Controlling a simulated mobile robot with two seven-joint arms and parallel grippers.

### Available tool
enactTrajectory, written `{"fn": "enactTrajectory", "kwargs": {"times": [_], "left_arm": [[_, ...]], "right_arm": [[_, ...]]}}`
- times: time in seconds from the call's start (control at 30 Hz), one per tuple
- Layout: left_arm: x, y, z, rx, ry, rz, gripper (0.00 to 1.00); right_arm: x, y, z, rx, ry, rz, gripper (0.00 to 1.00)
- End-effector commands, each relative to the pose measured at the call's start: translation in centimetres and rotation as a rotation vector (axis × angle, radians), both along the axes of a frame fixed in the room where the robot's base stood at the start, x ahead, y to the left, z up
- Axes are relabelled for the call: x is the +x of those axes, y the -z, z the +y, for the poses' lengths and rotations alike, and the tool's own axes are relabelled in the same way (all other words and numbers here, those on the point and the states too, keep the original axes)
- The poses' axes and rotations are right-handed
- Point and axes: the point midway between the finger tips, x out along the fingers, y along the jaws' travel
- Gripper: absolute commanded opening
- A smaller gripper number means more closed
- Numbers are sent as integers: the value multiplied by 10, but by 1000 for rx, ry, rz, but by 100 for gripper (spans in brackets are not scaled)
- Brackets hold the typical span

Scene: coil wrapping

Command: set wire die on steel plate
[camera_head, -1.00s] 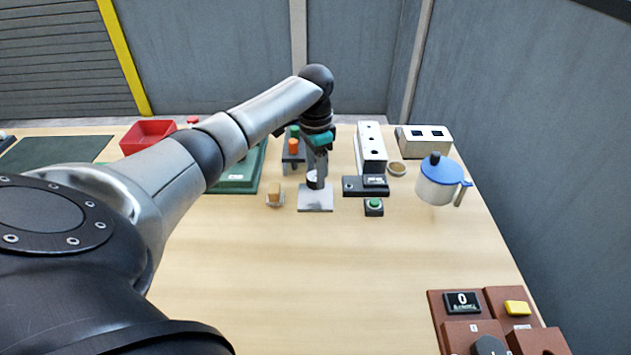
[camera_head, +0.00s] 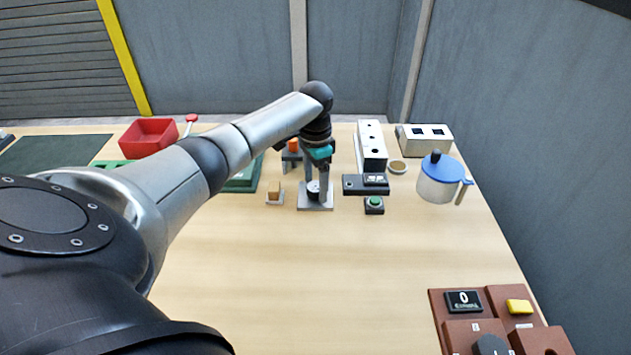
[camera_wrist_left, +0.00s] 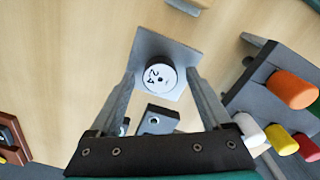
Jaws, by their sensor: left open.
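The wire die (camera_head: 313,191) is a small dark disc with a white, numbered top face. It sits on the square grey steel plate (camera_head: 316,206) and appears to rest flat on it. In the left wrist view the die (camera_wrist_left: 158,80) shows its printed face upward, with the plate (camera_wrist_left: 178,51) around it. My left gripper (camera_head: 316,190) points down over the plate. Its two fingers stand apart on either side of the die, open. Whether a finger still touches the die cannot be told. My right gripper is not in view.
A dark rack with coloured pegs (camera_wrist_left: 290,88) stands close to the left gripper. A small wooden block (camera_head: 274,188) is left of the plate; a green-button box (camera_head: 374,204) and a blue-lidded jug (camera_head: 440,182) are to the right. The front middle of the table is clear.

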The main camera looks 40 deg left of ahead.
Motion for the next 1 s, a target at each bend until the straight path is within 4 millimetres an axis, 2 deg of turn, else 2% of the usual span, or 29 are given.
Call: {"fn": "enactTrajectory", "kwargs": {"times": [0.17,0.27,0.7,0.83,1.0], "left_arm": [[0,-2,0,1,0,0,82],[0,-13,0,1,0,-1,82],[1,-102,1,0,-1,-3,82],[1,-116,1,0,0,-1,82],[0,-123,1,-1,0,0,82]], "right_arm": [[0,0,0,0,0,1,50],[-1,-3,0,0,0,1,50],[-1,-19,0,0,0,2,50],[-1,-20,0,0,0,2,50],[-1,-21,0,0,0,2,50]]}}
